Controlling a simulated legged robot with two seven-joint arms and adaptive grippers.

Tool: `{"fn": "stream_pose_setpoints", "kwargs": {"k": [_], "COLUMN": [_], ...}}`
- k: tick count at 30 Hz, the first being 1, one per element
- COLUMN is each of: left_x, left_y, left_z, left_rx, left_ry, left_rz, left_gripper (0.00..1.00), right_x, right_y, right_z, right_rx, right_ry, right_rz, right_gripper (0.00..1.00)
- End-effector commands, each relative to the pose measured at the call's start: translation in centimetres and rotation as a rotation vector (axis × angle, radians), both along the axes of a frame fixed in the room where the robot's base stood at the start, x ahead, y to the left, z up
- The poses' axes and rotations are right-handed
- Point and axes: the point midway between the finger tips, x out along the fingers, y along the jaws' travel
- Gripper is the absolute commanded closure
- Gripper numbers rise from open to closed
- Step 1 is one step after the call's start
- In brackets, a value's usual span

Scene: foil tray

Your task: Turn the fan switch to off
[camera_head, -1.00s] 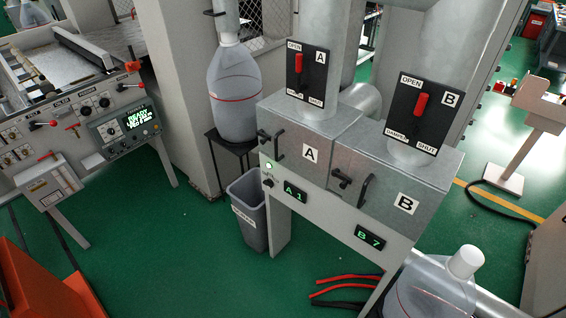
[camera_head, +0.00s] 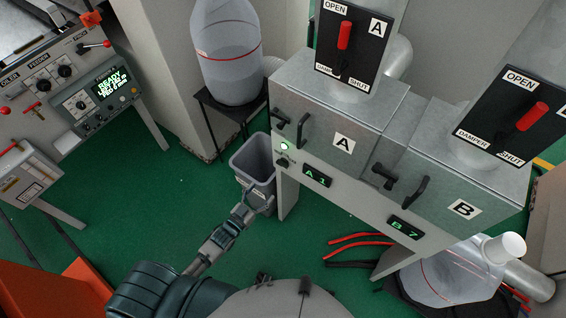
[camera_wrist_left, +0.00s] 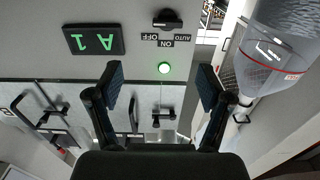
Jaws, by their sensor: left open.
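The fan switch is a small black knob (camera_head: 283,162) on the grey panel under box A, just below a lit green lamp (camera_head: 284,147). In the left wrist view the knob (camera_wrist_left: 168,19) shows upside down at the top, beside the labels OFF, ON and AUTO. The green lamp (camera_wrist_left: 165,69) shows between the fingers there. I cannot tell which label the knob points to. My left gripper (camera_head: 262,201) is open and empty, in front of the grey bin and below the panel. In the left wrist view its fingers (camera_wrist_left: 161,78) are spread, apart from the knob. My right gripper is not in view.
A grey bin (camera_head: 246,160) stands left of the panel leg. Displays A 1 (camera_head: 317,176) and B 7 (camera_head: 405,228) sit right of the knob. Box handles (camera_head: 301,131) stick out above.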

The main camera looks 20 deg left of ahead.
Motion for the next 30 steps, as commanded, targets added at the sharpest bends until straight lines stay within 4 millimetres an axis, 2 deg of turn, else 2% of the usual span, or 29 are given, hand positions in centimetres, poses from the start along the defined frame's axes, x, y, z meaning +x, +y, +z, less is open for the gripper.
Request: {"fn": "stream_pose_setpoints", "kwargs": {"k": [3, 8, 15, 22, 30], "left_x": [3.0, 6.6, 11.2, 13.2, 13.4], "left_y": [-0.5, -1.5, -3.6, -4.6, -4.3], "left_z": [0.0, -0.2, -0.1, -0.1, -0.2], "left_rx": [-0.005, -0.007, -0.003, 0.001, -0.004], "left_ry": [-0.002, 0.0, 0.001, 0.002, 0.004], "left_rz": [0.001, 0.002, 0.0, 0.001, 0.001], "left_gripper": [0.21, 0.21, 0.21, 0.21, 0.21], "right_x": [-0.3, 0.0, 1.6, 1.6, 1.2], "right_y": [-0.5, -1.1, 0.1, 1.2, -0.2], "right_z": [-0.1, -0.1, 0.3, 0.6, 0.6], "right_rx": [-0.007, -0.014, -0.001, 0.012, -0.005], "right_ry": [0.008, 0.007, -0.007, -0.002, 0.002], "right_rz": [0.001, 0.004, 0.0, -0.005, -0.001], "right_gripper": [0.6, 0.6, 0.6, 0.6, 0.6]}}
